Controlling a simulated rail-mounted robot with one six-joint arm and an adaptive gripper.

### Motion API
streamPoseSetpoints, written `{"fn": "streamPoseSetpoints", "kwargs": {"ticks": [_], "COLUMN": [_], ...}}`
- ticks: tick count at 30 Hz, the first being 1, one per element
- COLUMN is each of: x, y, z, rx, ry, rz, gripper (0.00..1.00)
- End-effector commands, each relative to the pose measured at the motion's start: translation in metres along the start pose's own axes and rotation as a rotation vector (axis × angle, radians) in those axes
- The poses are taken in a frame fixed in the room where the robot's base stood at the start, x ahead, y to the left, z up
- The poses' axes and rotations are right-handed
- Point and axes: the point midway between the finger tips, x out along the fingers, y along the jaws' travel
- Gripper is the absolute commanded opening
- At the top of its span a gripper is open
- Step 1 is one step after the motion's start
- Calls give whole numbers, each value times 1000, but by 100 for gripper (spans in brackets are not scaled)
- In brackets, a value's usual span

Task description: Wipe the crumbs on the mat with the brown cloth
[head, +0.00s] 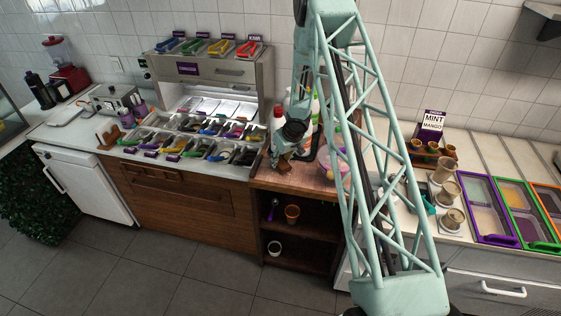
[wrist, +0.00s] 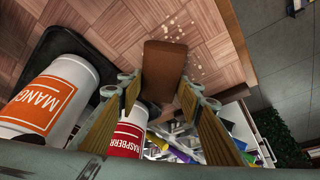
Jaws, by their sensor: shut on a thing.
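The brown cloth (wrist: 164,72), a folded block, is held between the fingers of my gripper (wrist: 160,95) in the wrist view. Pale crumbs (wrist: 181,27) lie scattered beyond and to the right of the cloth on a wood-patterned surface (wrist: 110,22), which seems to be the mat. Whether the cloth touches the surface is not clear. In the head view my gripper (head: 284,153) is low over the wooden counter top (head: 300,178), and the cloth and crumbs cannot be made out there.
In the wrist view, a mango bottle (wrist: 45,98) on a black tray (wrist: 62,38) and a raspberry bottle (wrist: 126,138) stand close to my fingers. In the head view, the topping station (head: 190,135) is left of my gripper and a pink-and-green tub (head: 333,165) right.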

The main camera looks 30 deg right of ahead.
Motion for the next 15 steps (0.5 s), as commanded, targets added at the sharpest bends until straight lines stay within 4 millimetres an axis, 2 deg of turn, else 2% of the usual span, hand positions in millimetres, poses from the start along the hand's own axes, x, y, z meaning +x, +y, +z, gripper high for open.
{"fn": "streamPoseSetpoints", "kwargs": {"ticks": [1, 8, 15], "x": [-2, -7, -21], "y": [4, 5, 6], "z": [-6, -10, -17], "rx": [1, 1, 0], "ry": [9, 12, 15], "rz": [4, 5, 6], "gripper": [17, 17, 17]}}
